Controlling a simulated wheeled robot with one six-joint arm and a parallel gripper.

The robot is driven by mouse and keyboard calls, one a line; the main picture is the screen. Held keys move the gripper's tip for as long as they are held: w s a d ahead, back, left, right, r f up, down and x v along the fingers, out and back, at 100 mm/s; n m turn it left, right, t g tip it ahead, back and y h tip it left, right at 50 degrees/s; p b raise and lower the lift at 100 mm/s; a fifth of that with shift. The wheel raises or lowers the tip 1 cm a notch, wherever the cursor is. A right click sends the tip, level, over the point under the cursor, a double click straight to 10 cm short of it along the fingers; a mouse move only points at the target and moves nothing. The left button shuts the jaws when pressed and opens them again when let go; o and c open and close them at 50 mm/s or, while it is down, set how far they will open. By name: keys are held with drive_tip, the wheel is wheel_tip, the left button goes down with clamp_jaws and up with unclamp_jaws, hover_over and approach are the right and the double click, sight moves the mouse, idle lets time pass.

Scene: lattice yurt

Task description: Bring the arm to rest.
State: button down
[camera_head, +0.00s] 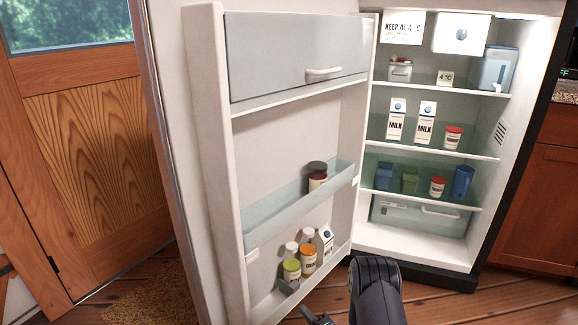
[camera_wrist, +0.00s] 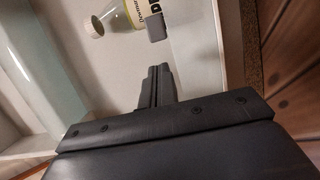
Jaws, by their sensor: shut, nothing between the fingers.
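My gripper (camera_wrist: 157,72) is shut and empty; its dark fingers lie together in the middle of the wrist view. In the head view my arm rises at the bottom edge, and the gripper's dark end (camera_head: 288,287) shows at the low door bin (camera_head: 263,311). A jar (camera_wrist: 123,14) also shows beyond the fingertips in the wrist view. Whether the fingers touch the bin or jar, I cannot tell.
The fridge door (camera_head: 208,120) stands open at left. Its low bin also holds an orange jar (camera_head: 308,258) and a small carton (camera_head: 325,241). The fridge shelves (camera_head: 400,140) hold cartons, jars and boxes. Wooden floor (camera_head: 520,298) lies clear at lower right.

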sight(285, 303)
drive_tip(key=b+x, duration=0.2)
drive_tip(key=x, duration=0.5)
drive_tip(key=shift+a+f, duration=0.1)
drive_tip(key=shift+f, duration=0.05)
drive_tip(key=shift+s+a, duration=0.95)
drive_tip(key=shift+a, duration=0.25)
drive_tip(key=shift+s+a, duration=0.3)
drive_tip(key=shift+s, duration=0.15)
drive_tip(key=shift+w, duration=0.1)
